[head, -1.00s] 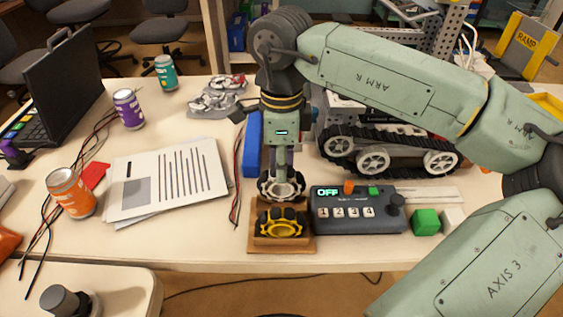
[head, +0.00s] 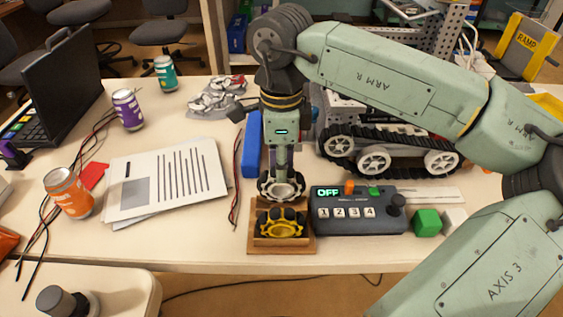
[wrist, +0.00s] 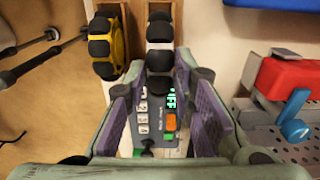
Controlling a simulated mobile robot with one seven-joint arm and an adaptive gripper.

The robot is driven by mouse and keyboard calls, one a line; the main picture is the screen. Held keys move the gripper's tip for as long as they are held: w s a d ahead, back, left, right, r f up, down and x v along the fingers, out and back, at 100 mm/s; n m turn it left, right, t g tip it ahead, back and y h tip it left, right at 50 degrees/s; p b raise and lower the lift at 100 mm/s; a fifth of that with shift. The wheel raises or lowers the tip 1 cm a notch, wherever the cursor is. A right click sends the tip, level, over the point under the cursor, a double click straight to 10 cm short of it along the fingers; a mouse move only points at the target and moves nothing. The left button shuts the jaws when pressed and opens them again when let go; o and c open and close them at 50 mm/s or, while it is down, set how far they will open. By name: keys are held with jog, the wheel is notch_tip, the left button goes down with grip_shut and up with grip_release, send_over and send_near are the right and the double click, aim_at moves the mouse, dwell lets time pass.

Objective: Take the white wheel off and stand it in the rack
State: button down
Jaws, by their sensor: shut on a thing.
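The white wheel (head: 283,190), with black rollers around a pale hub, stands upright at the far side of the wooden rack (head: 282,250). My gripper (head: 281,172) is above it, pointing down and shut on its upper part. In the wrist view the white wheel (wrist: 160,32) shows beyond my gripper (wrist: 160,84), beside the yellow wheel. The yellow wheel (head: 281,224) stands in the rack's near part. The white wheel's lower edge is hidden behind the rack and yellow wheel, so I cannot tell whether it rests in a slot.
A grey control box (head: 358,210) reading OFF stands close to the rack's right. A tracked robot (head: 390,150) is behind it. A blue block (head: 251,145) lies behind and left of the rack. Papers (head: 165,180) lie left. The table's front edge is just before the rack.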

jog(key=shift+f+b, duration=1.55)
jog(key=shift+b, duration=0.25)
dwell(1.0)
jog(key=c, duration=1.3)
grip_release()
jog(key=shift+r, duration=0.1)
jog(key=shift+r+p, duration=2.2)
jog(key=shift+r, duration=1.25)
